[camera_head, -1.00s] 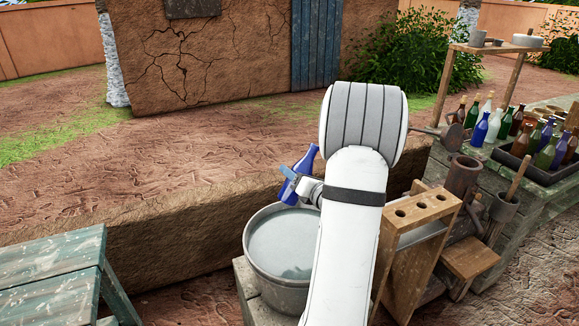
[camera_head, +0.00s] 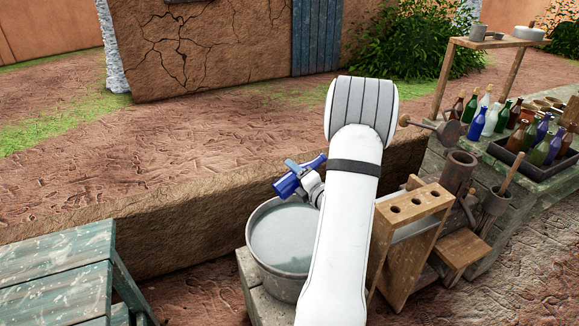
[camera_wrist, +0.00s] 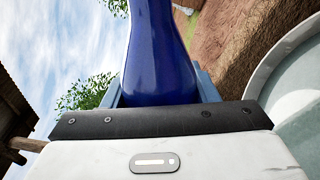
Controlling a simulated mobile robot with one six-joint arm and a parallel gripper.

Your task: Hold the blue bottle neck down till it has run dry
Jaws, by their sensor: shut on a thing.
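The blue bottle (camera_head: 287,186) is held over the back rim of a round grey tub (camera_head: 256,262) in the head view. It lies tilted, closer to level than upright, with its neck to the upper right and its base to the lower left. My gripper (camera_head: 297,174) is shut on its body, its light blue fingers on either side. In the wrist view the bottle (camera_wrist: 158,55) fills the space between the fingers; its mouth is out of frame. The tub holds pale liquid (camera_head: 283,238). No stream from the bottle is visible.
A wooden rack with holes (camera_head: 416,212) stands right of the tub, partly behind my arm. A bench with several bottles in a dark tray (camera_head: 545,176) is further right. A green table (camera_head: 55,265) is at left. A low earthen wall (camera_head: 190,215) runs behind the tub.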

